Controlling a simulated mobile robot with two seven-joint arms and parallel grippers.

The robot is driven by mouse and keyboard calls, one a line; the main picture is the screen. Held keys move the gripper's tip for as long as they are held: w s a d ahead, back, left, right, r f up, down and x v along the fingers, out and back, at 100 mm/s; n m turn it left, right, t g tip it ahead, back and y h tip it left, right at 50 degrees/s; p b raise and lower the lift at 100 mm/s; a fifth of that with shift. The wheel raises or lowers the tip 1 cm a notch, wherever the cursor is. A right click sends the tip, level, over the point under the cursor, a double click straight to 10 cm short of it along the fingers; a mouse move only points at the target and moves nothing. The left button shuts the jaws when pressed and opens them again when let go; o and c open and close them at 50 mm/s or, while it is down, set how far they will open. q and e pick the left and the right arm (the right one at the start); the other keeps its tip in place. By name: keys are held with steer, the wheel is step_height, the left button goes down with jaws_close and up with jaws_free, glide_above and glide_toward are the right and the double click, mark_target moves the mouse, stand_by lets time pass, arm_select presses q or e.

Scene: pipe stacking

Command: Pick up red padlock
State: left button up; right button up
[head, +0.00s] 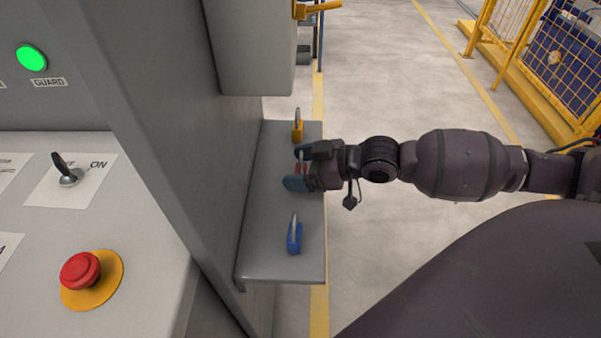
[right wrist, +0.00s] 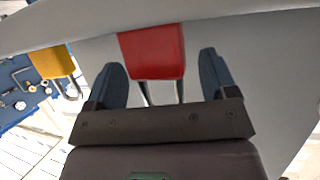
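The red padlock (head: 301,168) stands on a narrow grey shelf (head: 262,225) in the head view, partly hidden by my right gripper (head: 299,168). In the right wrist view, the red body of the padlock (right wrist: 153,52) is between the two blue-grey fingers of the right gripper (right wrist: 162,78), with its shackle toward the palm. The fingers are open around it. A gap shows on the right side; the left finger is very close, and I cannot tell whether it touches. My left gripper is not in view.
A yellow padlock (head: 297,130) stands on the shelf behind the gripper, and a blue padlock (head: 294,236) in front. The grey cabinet wall (head: 200,130) borders the shelf on the left. A control panel with a red button (head: 80,270) is at far left.

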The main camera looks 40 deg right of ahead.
steer(key=c, duration=0.9)
